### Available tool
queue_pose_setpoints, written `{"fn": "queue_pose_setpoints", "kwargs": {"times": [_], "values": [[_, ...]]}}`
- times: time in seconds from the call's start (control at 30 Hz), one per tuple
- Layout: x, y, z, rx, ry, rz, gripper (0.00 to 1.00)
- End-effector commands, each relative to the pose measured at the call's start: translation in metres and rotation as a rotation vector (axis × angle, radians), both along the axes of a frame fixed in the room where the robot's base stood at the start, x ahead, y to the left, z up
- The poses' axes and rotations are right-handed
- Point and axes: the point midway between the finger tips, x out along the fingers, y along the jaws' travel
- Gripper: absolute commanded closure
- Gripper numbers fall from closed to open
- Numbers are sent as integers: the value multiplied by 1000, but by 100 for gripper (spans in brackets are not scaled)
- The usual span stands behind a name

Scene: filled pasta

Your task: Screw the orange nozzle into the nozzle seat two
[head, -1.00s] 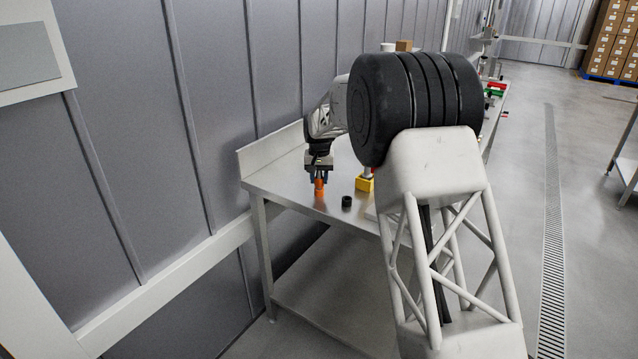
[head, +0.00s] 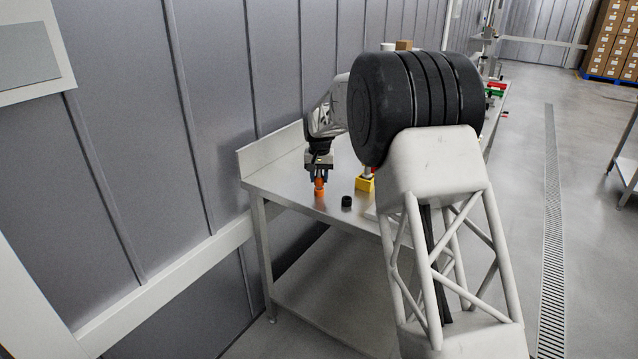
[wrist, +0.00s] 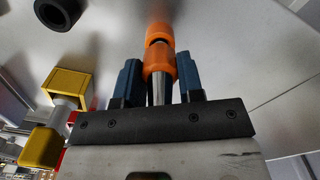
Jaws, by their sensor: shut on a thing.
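My gripper (head: 319,178) points down over the near left part of the steel table. Its two blue fingers are shut on the orange nozzle (wrist: 159,66), whose silver shank runs back between them in the wrist view. Just beyond the nozzle is another orange piece (wrist: 160,33), with a narrow dark band between the two. In the head view this lower orange piece (head: 319,192) stands at the table top. I cannot tell whether it is nozzle seat two or whether the threads are engaged. No label for seat two is readable.
A black ring (head: 346,201) lies on the table (head: 292,187) to the right of the gripper; the wrist view shows it too (wrist: 60,12). A yellow block (head: 364,184) stands beyond it. The table's front edge is close by. A grey wall rises on the left.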

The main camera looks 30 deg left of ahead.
Motion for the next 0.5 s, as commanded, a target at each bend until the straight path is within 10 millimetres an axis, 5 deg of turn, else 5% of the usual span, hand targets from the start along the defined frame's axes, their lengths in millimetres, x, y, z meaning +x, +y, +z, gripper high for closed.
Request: {"fn": "queue_pose_setpoints", "kwargs": {"times": [0.5], "values": [[0, 0, 14, -1, 1, 0, 90]]}}
